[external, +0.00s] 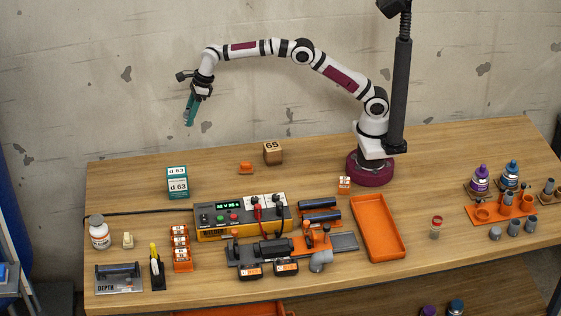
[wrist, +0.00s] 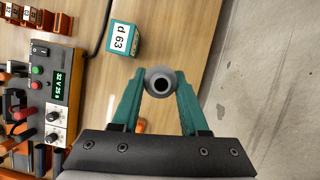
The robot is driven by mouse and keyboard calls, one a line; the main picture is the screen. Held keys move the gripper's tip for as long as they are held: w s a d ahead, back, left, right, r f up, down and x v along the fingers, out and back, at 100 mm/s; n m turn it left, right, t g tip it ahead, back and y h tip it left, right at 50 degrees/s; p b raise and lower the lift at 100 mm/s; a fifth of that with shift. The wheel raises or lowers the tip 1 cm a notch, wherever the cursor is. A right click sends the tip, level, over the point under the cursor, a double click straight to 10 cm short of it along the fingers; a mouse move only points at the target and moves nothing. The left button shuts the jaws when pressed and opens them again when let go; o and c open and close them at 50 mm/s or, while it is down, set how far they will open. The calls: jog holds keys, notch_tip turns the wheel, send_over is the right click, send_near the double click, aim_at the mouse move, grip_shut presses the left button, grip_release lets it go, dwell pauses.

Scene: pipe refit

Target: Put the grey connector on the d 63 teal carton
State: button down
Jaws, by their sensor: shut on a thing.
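My gripper (external: 189,118) is raised high above the back left of the table, its teal fingers pointing down. In the wrist view my gripper (wrist: 160,88) is shut on the grey connector (wrist: 160,73), a round grey piece with a dark hole facing the camera. The connector cannot be made out between the fingers in the external view. The d 63 teal carton (external: 177,189) stands upright on the table, below and slightly left of my gripper. The carton (wrist: 122,42) shows left of the fingers in the wrist view, apart from them; its top appears clear in the external view.
A yellow-and-grey welder (external: 215,233) stands in front of the carton. A wooden block marked 65 (external: 272,153) and a small orange piece (external: 246,168) lie to its right. An orange tray (external: 378,228) is farther right. A white bottle (external: 99,235) stands at the left.

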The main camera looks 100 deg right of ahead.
jog(key=w+a+f, duration=0.2)
jog(key=a, duration=0.1)
jog(key=w+a+f, duration=0.2)
jog(key=a, duration=0.1)
jog(key=w+a+f, duration=0.2)
jog(key=a+f, duration=0.1)
jog(key=shift+a, duration=0.35)
notch_tip(320, 180, down, 3)
jog(key=shift+f, duration=0.4)
jog(key=shift+c, duration=2.1)
grip_release()
jog(key=shift+f, duration=0.1)
